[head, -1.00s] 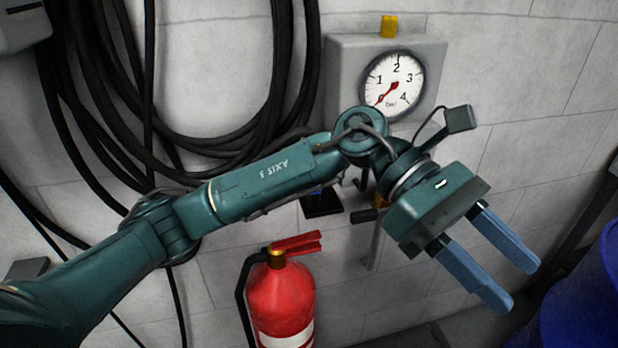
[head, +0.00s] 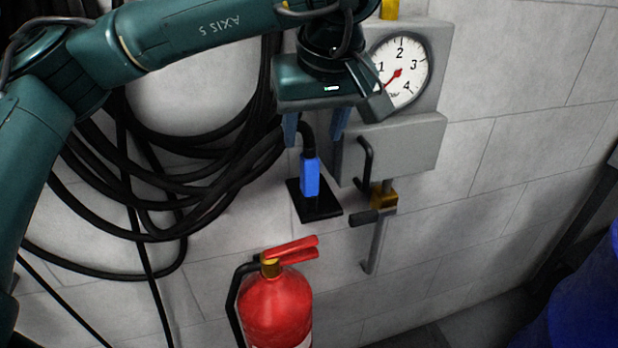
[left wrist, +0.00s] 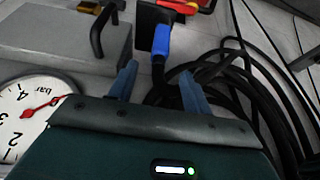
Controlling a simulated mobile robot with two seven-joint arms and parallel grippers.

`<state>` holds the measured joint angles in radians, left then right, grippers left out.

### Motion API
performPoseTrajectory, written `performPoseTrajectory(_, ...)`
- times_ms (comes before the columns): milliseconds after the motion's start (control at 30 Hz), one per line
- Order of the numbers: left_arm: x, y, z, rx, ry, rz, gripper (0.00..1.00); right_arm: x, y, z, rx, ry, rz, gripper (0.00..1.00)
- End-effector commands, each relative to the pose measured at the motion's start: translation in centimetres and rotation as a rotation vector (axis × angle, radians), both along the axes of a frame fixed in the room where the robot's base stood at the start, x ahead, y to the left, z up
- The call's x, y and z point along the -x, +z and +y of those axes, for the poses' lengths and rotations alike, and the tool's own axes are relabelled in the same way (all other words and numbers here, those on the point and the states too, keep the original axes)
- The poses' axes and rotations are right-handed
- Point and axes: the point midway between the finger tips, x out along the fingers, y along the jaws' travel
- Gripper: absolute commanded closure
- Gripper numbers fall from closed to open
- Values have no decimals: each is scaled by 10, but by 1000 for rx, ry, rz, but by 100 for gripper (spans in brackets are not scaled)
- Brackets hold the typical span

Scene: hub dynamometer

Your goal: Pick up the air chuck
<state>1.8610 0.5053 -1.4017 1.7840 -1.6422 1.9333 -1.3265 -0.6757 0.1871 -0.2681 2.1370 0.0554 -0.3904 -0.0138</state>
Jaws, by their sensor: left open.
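The air chuck (head: 310,178) has a blue body with a black hose curving from its top. It stands upright at a small black holder plate (head: 314,210) on the wall; how it is held there is not clear. My left gripper (head: 314,142) is open and points down just above the blue body, with a finger on each side of the black hose end. In the left wrist view the chuck (left wrist: 160,38) shows beyond the fingertips, roughly in line with the gap between them (left wrist: 158,73). My right gripper is not in view.
A grey box (head: 397,150) with a black handle is close right of the fingers, below a pressure gauge (head: 408,62). A brass valve (head: 382,196) sits lower right. Coiled black hose (head: 190,195) hangs left. A red fire extinguisher (head: 276,305) stands below, a blue drum (head: 590,305) at right.

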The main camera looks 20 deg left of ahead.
Motion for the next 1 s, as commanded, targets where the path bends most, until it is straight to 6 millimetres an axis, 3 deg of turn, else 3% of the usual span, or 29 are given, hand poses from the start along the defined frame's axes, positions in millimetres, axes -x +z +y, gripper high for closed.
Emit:
performPoseTrajectory(600,-21,-65,13,3,1,3,51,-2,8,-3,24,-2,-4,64)
performPoseTrajectory(867,-22,-69,14,3,0,0,51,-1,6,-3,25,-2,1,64)
performPoseTrajectory(1000,-22,-69,14,4,0,1,60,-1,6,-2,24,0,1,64)
